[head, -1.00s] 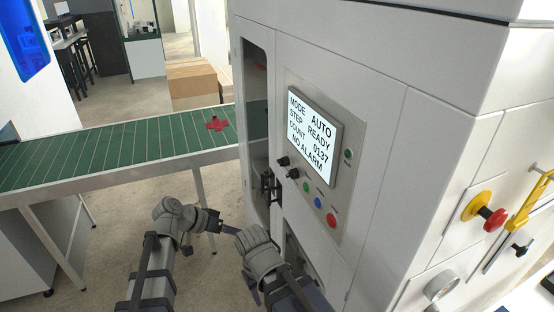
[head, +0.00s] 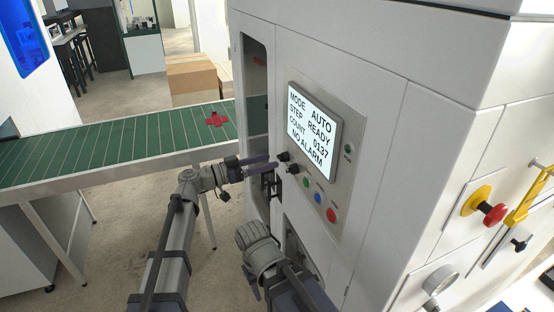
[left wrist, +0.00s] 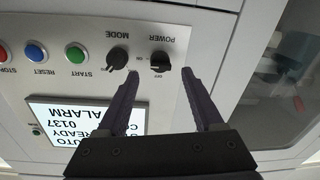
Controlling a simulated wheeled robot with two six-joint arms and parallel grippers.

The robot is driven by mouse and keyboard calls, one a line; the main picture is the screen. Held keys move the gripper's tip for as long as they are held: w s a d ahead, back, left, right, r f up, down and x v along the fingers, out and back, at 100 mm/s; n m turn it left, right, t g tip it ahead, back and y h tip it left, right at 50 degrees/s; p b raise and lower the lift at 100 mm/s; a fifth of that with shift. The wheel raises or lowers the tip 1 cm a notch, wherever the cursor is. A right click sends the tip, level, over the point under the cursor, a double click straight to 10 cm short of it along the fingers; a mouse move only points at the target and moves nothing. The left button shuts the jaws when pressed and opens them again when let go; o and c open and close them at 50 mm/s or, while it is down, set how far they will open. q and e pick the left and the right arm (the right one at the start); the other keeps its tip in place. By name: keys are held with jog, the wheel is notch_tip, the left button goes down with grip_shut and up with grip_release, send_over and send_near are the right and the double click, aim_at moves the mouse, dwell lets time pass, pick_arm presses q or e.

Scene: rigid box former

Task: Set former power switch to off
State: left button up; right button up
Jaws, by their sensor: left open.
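The power switch is a black rotary knob on the grey control panel of the white former. My left gripper (head: 276,164) is open and empty, just in front of the panel. In the left wrist view its fingertips (left wrist: 160,73) are spread to either side of the power knob, with no clear contact.
The similar mode knob (left wrist: 117,57) is close beside one left fingertip. Green, blue and red buttons (head: 331,217) run along the panel near the lit display (head: 313,128). A green conveyor (head: 110,151) runs to the former's left. A red emergency knob (head: 494,214) sits on the right side face.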

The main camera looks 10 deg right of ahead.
aim_at(279, 158)
pick_arm(q)
jog(key=shift+x, duration=2.1)
grip_shut()
